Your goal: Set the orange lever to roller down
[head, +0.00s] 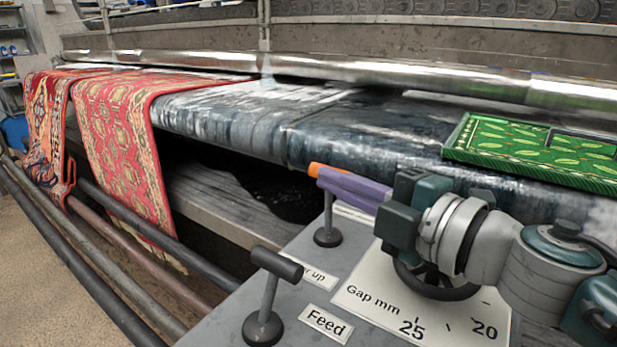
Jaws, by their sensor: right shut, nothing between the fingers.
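The orange lever shows its orange handle tip (314,169) and a dark upright stem on a round base on the grey panel. My right gripper (335,182) comes in from the right with purple fingers, shut and empty. The fingers lie along the handle and hide most of it; I cannot tell whether they touch it. A label ending in "r up" (319,278) is in front of the lever, partly covered by another handle. A second label (353,214) behind the lever is mostly hidden by my gripper. My left gripper is not in view.
A black-handled lever (277,263) stands in front, beside the "Feed" label (326,325). A "Gap mm" dial plate (365,305) with a dark wheel lies under my right wrist.

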